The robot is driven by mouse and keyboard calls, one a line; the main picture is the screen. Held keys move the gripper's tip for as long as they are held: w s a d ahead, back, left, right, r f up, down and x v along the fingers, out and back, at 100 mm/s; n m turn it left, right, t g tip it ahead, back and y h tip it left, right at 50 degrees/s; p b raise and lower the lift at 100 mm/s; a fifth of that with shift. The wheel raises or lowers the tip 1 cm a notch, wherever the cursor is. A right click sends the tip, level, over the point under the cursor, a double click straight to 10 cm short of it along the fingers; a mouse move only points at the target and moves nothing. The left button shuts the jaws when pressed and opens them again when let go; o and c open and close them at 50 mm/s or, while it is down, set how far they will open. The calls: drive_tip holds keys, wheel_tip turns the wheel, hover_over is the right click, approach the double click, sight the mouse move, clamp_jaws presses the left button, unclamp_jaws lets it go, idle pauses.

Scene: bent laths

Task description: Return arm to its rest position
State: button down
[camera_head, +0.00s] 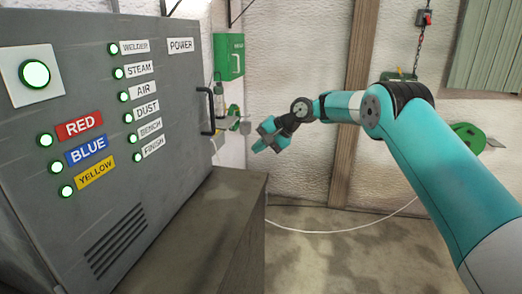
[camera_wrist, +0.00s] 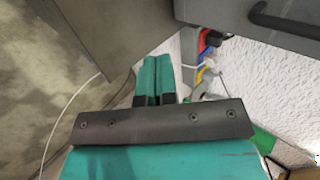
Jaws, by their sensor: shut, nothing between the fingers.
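My gripper (camera_head: 258,148) is at the end of my teal and black arm, which reaches in from the right in the head view. It hangs in the air to the right of the grey control cabinet (camera_head: 92,200), near the white wall. In the wrist view its two teal fingers (camera_wrist: 155,72) lie side by side, shut with nothing between them.
The cabinet carries several lit green lamps, labels and a black handle (camera_head: 206,110). It stands on a grey bench (camera_head: 232,195). A green box (camera_head: 229,56) hangs on the wall. A white cable (camera_head: 340,231) crosses the open floor. A wooden post (camera_head: 353,100) stands behind my arm.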

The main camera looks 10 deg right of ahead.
drive_tip(key=s+a+r+n+g+h, duration=0.1)
drive_tip(key=s+a+r+n, duration=0.1)
drive_tip(key=s+r, duration=0.35)
drive_tip(key=s+a+r+n, duration=0.2)
drive_tip(key=s, duration=0.7)
drive_tip(key=s+a+r+n+g+h, duration=0.1)
drive_tip(key=s+r+n, duration=0.15)
drive_tip(key=s, duration=0.45)
drive_tip(key=s+d+f+n+g+h, duration=0.1)
drive_tip(key=s+n, duration=0.1)
drive_tip(key=s, duration=1.1)
drive_tip(key=s+d+f+n+g+h, duration=0.1)
drive_tip(key=s+d+f+n, duration=0.1)
drive_tip(key=s, duration=1.1)
drive_tip(key=shift+s+d+n, duration=0.2)
drive_tip(key=shift+s+n, duration=0.1)
drive_tip(key=shift+n, duration=0.55)
